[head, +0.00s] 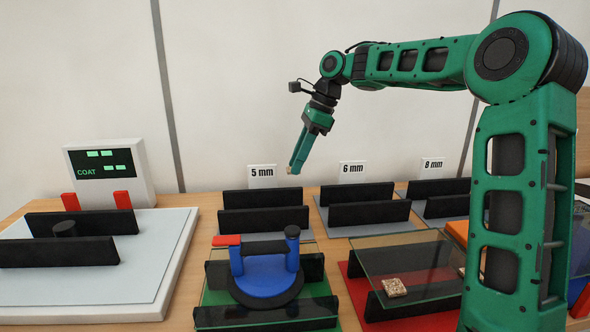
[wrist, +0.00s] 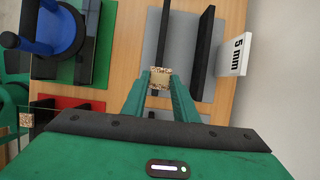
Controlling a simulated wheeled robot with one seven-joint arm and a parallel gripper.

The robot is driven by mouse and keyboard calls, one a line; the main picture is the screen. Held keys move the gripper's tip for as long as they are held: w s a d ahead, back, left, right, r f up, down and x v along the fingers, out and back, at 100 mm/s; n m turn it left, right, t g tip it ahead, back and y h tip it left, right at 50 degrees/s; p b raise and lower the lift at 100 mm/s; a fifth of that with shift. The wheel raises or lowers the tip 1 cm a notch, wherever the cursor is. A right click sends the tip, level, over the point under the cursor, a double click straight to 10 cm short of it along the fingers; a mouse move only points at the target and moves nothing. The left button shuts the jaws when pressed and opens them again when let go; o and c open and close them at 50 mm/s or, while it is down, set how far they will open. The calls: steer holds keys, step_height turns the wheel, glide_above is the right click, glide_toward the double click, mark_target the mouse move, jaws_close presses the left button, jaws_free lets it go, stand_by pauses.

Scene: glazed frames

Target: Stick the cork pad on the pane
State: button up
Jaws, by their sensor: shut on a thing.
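My gripper (head: 294,165) is shut on a small speckled cork pad (wrist: 160,78), held in the air well above the bench in front of the 5 mm sign. In the wrist view the pad sits between both fingertips. A clear glass pane (head: 420,252) lies on black rests over a red mat (head: 357,292), to the right of and nearer than my gripper. One cork pad (head: 394,287) lies on its front left part. Another pad (head: 461,271) is partly hidden behind my arm. A second pane (head: 218,312) over a green mat bears a blue suction lifter (head: 265,280).
A white COAT station (head: 110,172) with a pale plate (head: 130,262) stands at left. The lifter's handles rise above its pane. My arm hides the right side.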

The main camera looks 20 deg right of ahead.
steer(key=shift+r, duration=1.5)
